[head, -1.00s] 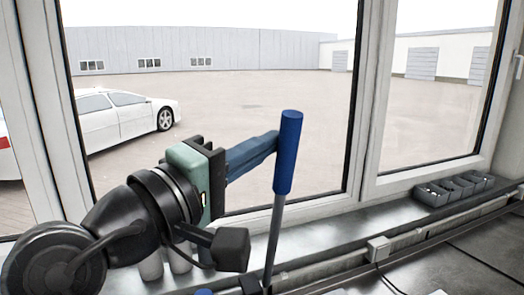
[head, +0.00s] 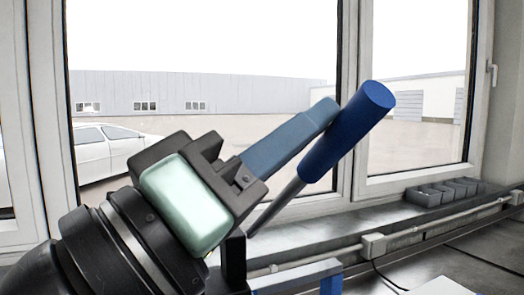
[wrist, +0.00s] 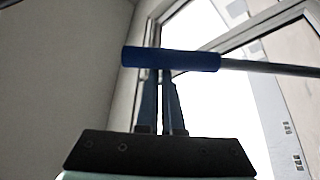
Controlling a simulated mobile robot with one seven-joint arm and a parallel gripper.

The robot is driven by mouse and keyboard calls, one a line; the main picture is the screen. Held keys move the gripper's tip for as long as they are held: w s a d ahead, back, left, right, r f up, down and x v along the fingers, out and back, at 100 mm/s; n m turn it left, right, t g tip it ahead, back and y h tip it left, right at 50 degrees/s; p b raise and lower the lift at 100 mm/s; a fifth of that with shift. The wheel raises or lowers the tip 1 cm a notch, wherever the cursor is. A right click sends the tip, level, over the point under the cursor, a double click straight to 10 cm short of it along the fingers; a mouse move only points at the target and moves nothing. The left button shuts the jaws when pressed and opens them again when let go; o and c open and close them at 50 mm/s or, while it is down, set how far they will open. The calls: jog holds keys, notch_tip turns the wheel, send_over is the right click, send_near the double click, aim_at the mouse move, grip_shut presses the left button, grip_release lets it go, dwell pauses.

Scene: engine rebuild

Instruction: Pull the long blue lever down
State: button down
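The long blue lever has a thick blue handle (head: 348,130) on a thin grey rod (head: 276,206). It leans up and to the right in the head view. In the wrist view the handle (wrist: 170,59) lies across the fingertips, with its rod running off to the right. My gripper (head: 326,112) has its two blue-grey fingers close together, with no object visible between them. The fingertips meet the upper left side of the handle, seemingly touching it, and are not wrapped around it. The handle partly hides the tips. The rod's lower end is hidden behind my gripper.
A window with a white frame (head: 354,190) stands behind the lever. A grey compartment bin (head: 430,195) sits on the sill at right. A blue bracket-like part (head: 297,276) is low in front, beside a dark upright post (head: 234,262). The bench at right looks mostly clear.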

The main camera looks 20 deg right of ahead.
jog(key=s+f+m+g+h+b, duration=0.1)
jog(key=s+f+m+g+b, duration=0.1)
jog(key=s+f+m+b, duration=0.3)
notch_tip(320, 180, down, 3)
jog(key=b, duration=0.3)
jog(key=shift+d+r+g+h+b, duration=0.2)
jog(key=shift+d+g+h+b, duration=0.1)
jog(key=shift+d+g+b, duration=0.1)
jog(key=shift+r, duration=0.1)
